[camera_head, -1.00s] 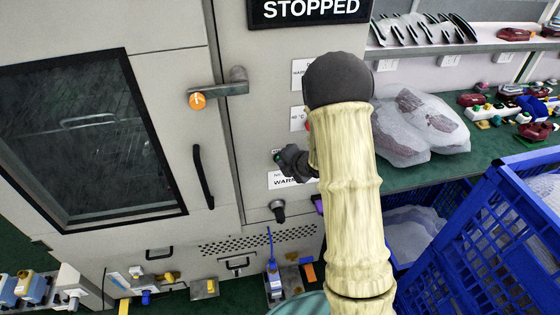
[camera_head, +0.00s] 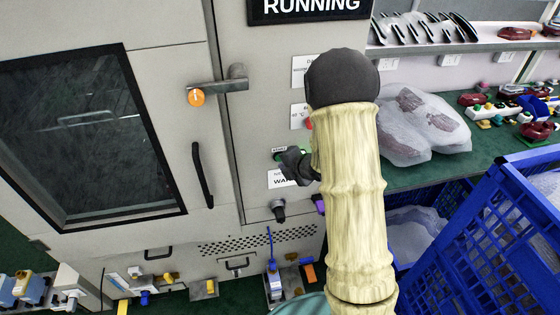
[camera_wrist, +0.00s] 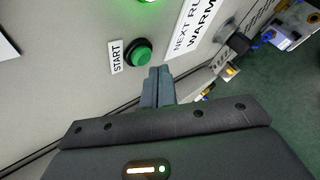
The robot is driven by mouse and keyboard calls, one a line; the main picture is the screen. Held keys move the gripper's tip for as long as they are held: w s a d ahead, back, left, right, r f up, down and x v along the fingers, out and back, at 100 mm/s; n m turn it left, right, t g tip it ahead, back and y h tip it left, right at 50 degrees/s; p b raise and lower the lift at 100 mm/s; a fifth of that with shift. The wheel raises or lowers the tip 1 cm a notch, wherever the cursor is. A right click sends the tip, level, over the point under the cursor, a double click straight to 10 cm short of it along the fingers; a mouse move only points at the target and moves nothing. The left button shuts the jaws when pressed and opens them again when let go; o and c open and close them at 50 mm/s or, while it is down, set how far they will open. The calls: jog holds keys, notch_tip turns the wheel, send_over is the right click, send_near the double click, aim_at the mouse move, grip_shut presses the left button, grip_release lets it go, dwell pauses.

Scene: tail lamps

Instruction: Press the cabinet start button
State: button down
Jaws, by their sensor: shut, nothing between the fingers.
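The cabinet (camera_head: 222,60) has a sign (camera_head: 310,8) at its top that reads RUNNING. The green start button (camera_wrist: 139,53) sits beside a START label (camera_wrist: 116,56) in the wrist view. In the head view a bit of the green button (camera_head: 278,156) shows beside my gripper (camera_head: 284,158), which is partly hidden by my arm. In the wrist view my gripper (camera_wrist: 158,72) is shut with nothing in it, its tips just to the right of and below the button. A small gap shows between tips and button there.
A cabinet door handle (camera_head: 203,176) and an orange-ended lever (camera_head: 197,97) are left of my arm. A knob (camera_head: 278,209) sits below the button. A blue crate (camera_head: 480,240) stands at the right, by a green bench (camera_head: 455,170) with bagged parts.

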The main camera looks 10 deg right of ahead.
jog(key=s+b, duration=0.2)
jog(key=s, duration=0.3)
jog(key=shift+b, duration=0.35)
dwell(0.7)
jog(key=s+r+m+g+h, duration=0.2)
jog(key=s+r+m+g, duration=0.1)
jog(key=s+m, duration=0.6)
jog(key=s+r+m+g+h, duration=0.1)
jog(key=s+r+m+g, duration=0.2)
jog(key=s+m, duration=0.6)
jog(key=m, duration=0.7)
jog(key=shift+s+a+h, duration=0.35)
jog(key=shift+s+h, duration=0.05)
